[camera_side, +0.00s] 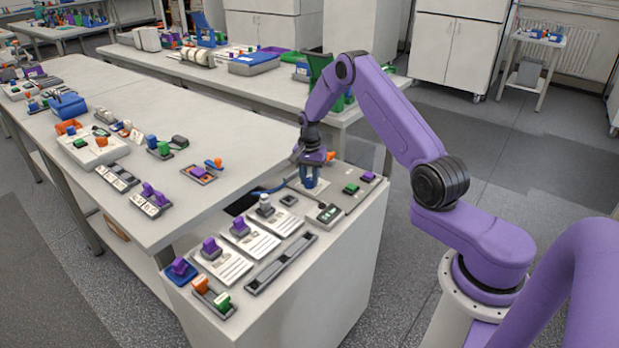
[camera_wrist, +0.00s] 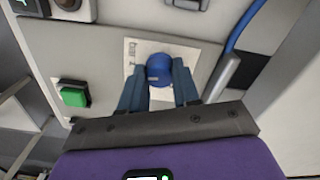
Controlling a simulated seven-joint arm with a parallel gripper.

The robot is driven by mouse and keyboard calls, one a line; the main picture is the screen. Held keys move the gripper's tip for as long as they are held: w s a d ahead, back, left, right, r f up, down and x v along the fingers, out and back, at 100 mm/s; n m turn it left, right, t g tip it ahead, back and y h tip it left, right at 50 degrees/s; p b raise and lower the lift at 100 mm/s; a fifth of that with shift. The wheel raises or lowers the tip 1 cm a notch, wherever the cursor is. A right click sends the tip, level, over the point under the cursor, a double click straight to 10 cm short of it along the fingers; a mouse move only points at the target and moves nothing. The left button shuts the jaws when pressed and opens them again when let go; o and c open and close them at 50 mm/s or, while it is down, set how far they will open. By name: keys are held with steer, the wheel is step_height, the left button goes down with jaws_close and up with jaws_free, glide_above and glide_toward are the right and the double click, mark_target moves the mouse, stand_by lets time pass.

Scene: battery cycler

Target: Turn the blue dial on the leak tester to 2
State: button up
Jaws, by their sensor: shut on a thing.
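The blue dial (camera_wrist: 159,69) sits on a white label plate (camera_wrist: 135,52) in the wrist view, with my gripper (camera_wrist: 160,84) over it. One finger lies on each side of the dial, and the gripper is shut on it. In the side view my gripper (camera_side: 310,179) points straight down at the panel, and its fingers hide most of the dial. Printed marks show on the left of the plate, but the dial's pointer and setting cannot be read.
A green button (camera_wrist: 75,96) is left of the dial in the wrist view. A blue cable (camera_wrist: 243,27) runs along the right. In the side view, purple knobs (camera_side: 241,227) on white plates, a grey display box (camera_side: 325,215) and a grey rail (camera_side: 281,264) share the bench top.

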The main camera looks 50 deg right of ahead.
mark_target(309, 179)
stand_by(0.4)
steer(key=o, duration=1.1)
steer(key=shift+c, duration=0.2)
step_height(309, 179, up, 18)
steer(key=shift+f, duration=0.25)
